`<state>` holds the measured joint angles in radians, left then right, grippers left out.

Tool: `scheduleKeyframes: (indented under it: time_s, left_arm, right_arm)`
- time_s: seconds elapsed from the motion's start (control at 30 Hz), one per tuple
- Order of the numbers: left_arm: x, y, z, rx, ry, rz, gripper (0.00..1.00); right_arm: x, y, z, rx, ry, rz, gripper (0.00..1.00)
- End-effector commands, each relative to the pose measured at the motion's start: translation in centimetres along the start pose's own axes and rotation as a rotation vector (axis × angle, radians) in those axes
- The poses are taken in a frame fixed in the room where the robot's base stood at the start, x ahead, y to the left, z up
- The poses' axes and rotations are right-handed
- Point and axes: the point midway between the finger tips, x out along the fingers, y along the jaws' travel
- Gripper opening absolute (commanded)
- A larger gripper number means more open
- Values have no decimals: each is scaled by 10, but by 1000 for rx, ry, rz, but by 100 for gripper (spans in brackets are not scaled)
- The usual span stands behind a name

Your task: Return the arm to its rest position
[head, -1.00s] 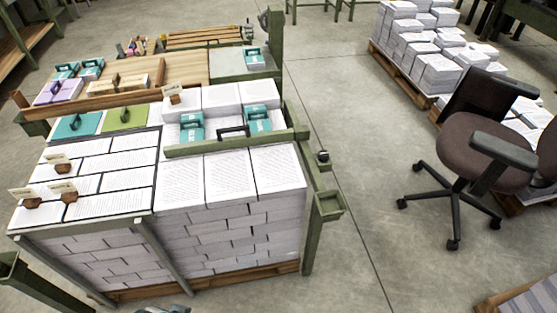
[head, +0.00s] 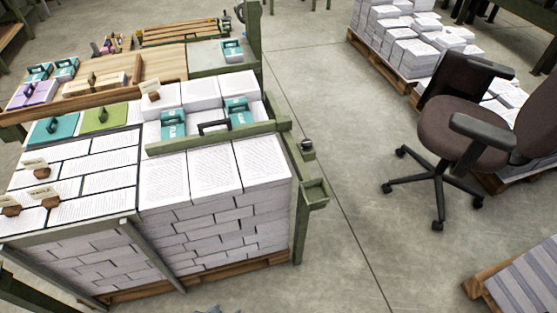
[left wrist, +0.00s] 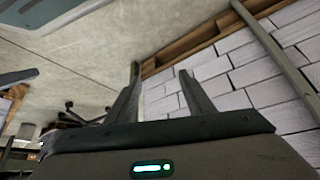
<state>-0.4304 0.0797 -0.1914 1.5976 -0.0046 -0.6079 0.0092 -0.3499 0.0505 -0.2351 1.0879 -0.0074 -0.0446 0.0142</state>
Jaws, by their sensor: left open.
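My left gripper (left wrist: 160,88) shows in the left wrist view with its two dark fingers apart and nothing between them. It is low, with the stacked paper (left wrist: 245,62) of the workstation and its pallet edge (left wrist: 190,48) beyond it. It appears clear of the stack, but the exact gap is hard to tell. In the head view only a small grey tip, probably part of my arm, shows at the bottom edge. My right gripper is in neither view.
The workstation holds paper stacks (head: 215,170), teal packs (head: 172,128) and a green rail (head: 220,138). A green post and bracket (head: 313,192) stick out on its right. An office chair (head: 455,140) stands to the right. Bare floor (head: 345,170) lies between.

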Motion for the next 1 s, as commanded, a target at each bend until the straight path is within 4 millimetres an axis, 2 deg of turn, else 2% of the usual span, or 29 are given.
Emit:
scheduleKeyframes:
  time_s: [0.03, 0.2, 0.4, 0.53, 1.0]
  left_arm:
    - [14, 3, 12, 2, 11, 5, 48]
    - [47, 13, 44, 8, 72, 20, 48]
    - [65, 21, 70, 12, 125, 32, 48]
    - [68, 23, 76, 14, 140, 36, 48]
    - [68, 23, 77, 14, 143, 36, 48]
  right_arm:
    - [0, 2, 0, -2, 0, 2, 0]
    - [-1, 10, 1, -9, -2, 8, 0]
    - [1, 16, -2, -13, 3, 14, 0]
    - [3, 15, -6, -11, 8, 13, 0]
    - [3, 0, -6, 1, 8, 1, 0]
